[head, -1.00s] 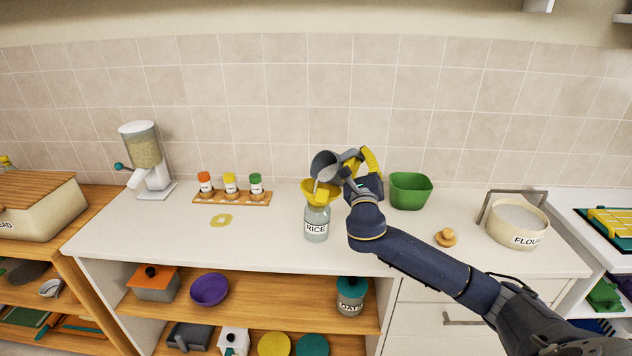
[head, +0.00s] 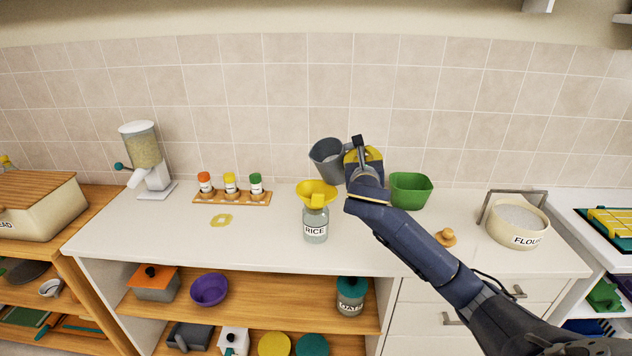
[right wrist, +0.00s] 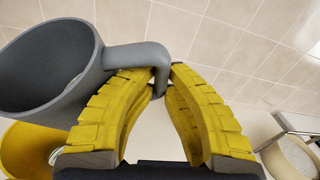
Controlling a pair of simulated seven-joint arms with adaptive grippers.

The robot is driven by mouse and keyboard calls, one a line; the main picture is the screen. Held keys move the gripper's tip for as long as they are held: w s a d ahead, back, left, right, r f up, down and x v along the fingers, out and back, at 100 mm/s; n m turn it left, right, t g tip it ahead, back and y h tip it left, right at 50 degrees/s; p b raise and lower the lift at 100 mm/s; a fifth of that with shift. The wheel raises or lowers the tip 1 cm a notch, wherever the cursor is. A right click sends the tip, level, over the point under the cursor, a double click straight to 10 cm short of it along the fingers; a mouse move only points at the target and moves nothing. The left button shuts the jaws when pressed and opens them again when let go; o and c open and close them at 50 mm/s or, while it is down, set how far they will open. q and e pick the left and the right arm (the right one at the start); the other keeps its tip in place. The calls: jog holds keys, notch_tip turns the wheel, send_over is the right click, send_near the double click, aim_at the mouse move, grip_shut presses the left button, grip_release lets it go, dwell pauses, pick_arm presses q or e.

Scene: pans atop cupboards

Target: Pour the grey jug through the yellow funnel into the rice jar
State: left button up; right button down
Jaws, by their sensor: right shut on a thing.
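The grey jug (head: 327,161) is held up in the air, behind and slightly right of the yellow funnel, its mouth tilted partly to the left. My right gripper (head: 358,158) is shut on the jug's handle; in the right wrist view its yellow fingers (right wrist: 160,88) close around the handle of the jug (right wrist: 50,68). The yellow funnel (head: 316,192) sits in the mouth of the rice jar (head: 315,226), which stands upright on the counter. Part of the funnel shows below the jug in the right wrist view (right wrist: 28,148). My left gripper is out of view.
A green container (head: 409,190) stands just right of my right gripper. A spice rack (head: 232,198), yellow ring (head: 221,220) and grain dispenser (head: 145,160) are to the left. A wooden knob-like lid (head: 446,237) and flour pot (head: 517,224) are to the right.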

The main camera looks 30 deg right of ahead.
jog(key=d+f+m+g+y, duration=0.2)
jog(key=shift+w+d+f+m, duration=0.3)
jog(key=shift+r, duration=0.1)
notch_tip(320, 180, up, 3)
jog(key=shift+f+g+y, duration=0.1)
jog(key=shift+g+y, duration=0.5)
jog(key=shift+g, duration=0.1)
